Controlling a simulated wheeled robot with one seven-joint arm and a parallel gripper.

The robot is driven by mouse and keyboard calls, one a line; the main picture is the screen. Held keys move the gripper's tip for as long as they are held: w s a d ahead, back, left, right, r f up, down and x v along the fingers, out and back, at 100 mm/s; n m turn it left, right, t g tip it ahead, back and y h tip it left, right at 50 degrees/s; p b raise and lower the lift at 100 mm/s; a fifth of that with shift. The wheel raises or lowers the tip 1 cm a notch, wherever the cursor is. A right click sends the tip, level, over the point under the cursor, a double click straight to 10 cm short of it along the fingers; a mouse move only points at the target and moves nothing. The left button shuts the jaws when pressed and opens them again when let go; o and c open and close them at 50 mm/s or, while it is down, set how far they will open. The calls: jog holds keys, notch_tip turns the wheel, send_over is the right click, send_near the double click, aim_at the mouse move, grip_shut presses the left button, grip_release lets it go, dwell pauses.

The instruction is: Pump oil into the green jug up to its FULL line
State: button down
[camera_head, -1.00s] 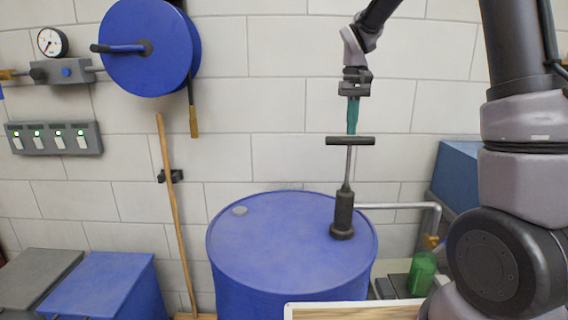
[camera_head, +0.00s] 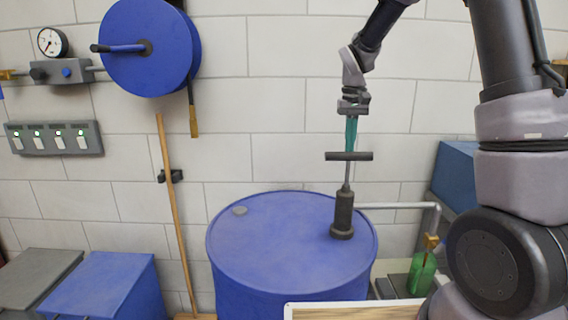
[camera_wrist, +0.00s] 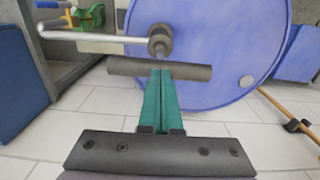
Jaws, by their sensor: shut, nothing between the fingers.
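The green jug (camera_head: 422,274) stands at the right, below the brass outlet (camera_head: 431,242) of the pump's spout pipe (camera_head: 395,206). Its FULL line and oil level are too small to read. The jug is also at the top left of the wrist view (camera_wrist: 90,17). The black hand pump (camera_head: 342,214) stands upright on the blue drum (camera_head: 280,240). Its T-handle (camera_head: 349,156) is raised on a short length of rod. My gripper (camera_head: 350,147) is shut and empty, teal fingers pointing down at the middle of the handle. The fingertips appear to touch it from above, not grip it (camera_wrist: 161,72).
A blue box (camera_head: 456,178) stands behind the jug at the right. A wooden pole (camera_head: 174,215) leans on the wall left of the drum. A hose reel (camera_head: 150,48) and switch panel (camera_head: 54,138) are on the wall. A pale-edged board (camera_head: 370,310) is in front.

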aim_at(349, 158)
jog(key=shift+f, duration=2.25)
jog(key=shift+r, duration=5.5)
jog(key=shift+f, duration=0.1)
jog(key=shift+f, duration=5.45)
jog(key=shift+r, duration=5.55)
